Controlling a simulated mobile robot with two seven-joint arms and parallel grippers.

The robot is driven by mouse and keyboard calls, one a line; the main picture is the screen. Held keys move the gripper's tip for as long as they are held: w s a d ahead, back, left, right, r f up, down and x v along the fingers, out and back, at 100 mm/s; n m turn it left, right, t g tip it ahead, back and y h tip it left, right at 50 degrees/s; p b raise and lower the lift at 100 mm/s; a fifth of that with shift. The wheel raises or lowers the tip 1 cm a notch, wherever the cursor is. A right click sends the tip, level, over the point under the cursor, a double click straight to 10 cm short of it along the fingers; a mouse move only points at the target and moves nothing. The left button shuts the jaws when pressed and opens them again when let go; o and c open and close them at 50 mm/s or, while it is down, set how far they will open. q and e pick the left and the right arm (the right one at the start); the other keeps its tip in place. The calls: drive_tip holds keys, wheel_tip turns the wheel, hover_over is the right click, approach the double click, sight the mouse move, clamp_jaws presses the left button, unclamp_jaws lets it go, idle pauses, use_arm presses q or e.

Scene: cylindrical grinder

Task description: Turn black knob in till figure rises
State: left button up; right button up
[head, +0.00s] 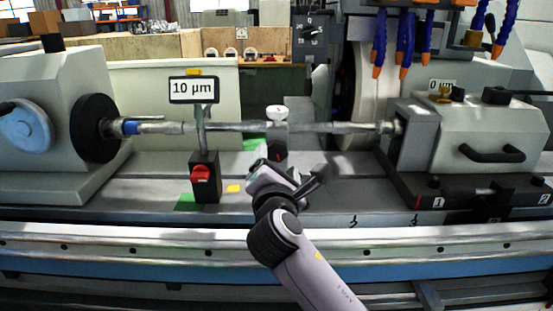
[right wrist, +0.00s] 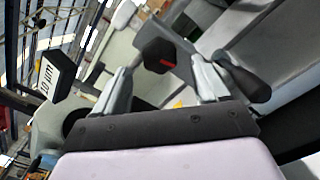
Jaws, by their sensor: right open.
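The black knob (head: 277,150) with a red mark sits on the steady rest under the white-topped post. In the right wrist view the knob (right wrist: 158,55) shows between and just beyond my fingertips. My right gripper (head: 272,172) is open right in front of and below it, one finger on each side in the wrist view (right wrist: 161,80). I cannot tell whether either finger touches it. A display reading "10 µm" (head: 193,90) stands to the left on a post; it also shows tilted in the right wrist view (right wrist: 48,77). My left gripper is not in view.
A long shaft (head: 340,127) runs across behind the knob between headstock and tailstock. A second display (head: 442,85) reads "0 µm". A black-handled lever (right wrist: 250,80) is close to my right finger.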

drive_tip(key=shift+s, duration=1.6)
idle(1.0)
